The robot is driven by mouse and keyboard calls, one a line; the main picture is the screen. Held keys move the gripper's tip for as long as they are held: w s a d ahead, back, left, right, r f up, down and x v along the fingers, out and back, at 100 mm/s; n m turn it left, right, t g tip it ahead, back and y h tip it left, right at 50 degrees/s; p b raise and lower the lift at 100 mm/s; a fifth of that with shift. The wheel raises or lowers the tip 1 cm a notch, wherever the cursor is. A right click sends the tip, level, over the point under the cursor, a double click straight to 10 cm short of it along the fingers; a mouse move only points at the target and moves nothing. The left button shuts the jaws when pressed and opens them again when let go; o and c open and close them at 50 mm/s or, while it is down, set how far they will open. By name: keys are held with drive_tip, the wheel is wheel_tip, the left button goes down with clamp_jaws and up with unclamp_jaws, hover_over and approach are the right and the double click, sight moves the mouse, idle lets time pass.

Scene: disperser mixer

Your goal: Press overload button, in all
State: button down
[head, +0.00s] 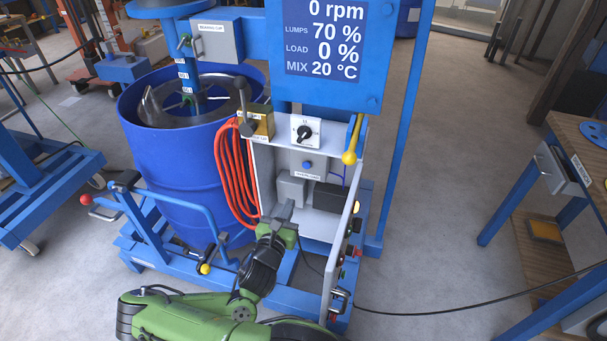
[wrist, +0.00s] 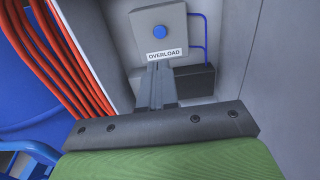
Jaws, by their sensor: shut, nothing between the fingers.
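The overload button is a round blue button (head: 307,165) on a grey box inside the open cabinet of the mixer. In the wrist view the blue button (wrist: 159,32) is at the top centre, above a white label reading OVERLOAD (wrist: 164,55). My gripper (head: 287,208) is low in front of the cabinet, below the button in the picture. In the wrist view the fingers of my gripper (wrist: 156,72) are shut and empty, pointing toward the label's lower edge. The button is unobstructed; I see no contact with it.
An open cabinet door (head: 341,245) with several buttons stands right of my gripper. Orange hoses (head: 233,180) hang on the left, beside the blue drum (head: 170,165). A dark box (head: 331,198) sits below the button. The display (head: 325,40) reads 0 rpm.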

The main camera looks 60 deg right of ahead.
sight(306, 166)
drive_tip(key=d+b, duration=0.1)
drive_tip(key=d, duration=0.3)
drive_tip(key=w+d+b, duration=0.1)
drive_tip(key=d, duration=0.4)
drive_tip(key=w+d+b, duration=0.1)
drive_tip(key=d, duration=0.3)
drive_tip(key=shift+d, duration=0.4)
